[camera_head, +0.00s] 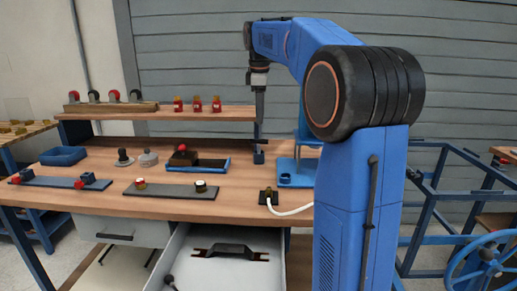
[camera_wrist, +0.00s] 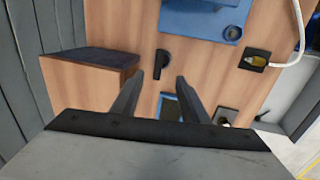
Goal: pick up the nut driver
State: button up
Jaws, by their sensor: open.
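A small dark upright piece, which looks like the nut driver (camera_head: 259,157), stands on the wooden bench left of a blue fixture. In the wrist view it is a dark, round-ended shape (camera_wrist: 163,62) just beyond the fingertips; its details are too small to tell for sure. My gripper (camera_head: 259,112) points down above it, beside the right end of the shelf. In the wrist view the fingers (camera_wrist: 160,77) are apart with nothing held between them.
The shelf (camera_head: 160,113) is close left of my gripper. The blue fixture (camera_head: 297,172) is right of the dark piece, and a socket with a white cable (camera_head: 268,196) is nearer the front. A drawer (camera_head: 240,277) stands open below.

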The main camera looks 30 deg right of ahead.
send_over(259, 143)
jog(key=f, duration=0.7)
jog(key=shift+s+d+f, duration=0.1)
jog(key=shift+s+f, duration=0.1)
jog(key=shift+f, duration=0.1)
jog(key=shift+w+d+f, duration=0.1)
jog(key=shift+w+f, duration=0.15)
jog(key=shift+f, duration=0.6)
jog(key=shift+w+a+f, duration=0.1)
jog(key=shift+w+f, duration=0.1)
jog(key=shift+f, duration=0.65)
jog(key=shift+w+d+f, duration=0.1)
jog(key=shift+w+f, duration=0.15)
jog(key=shift+f, duration=0.6)
grip_shut()
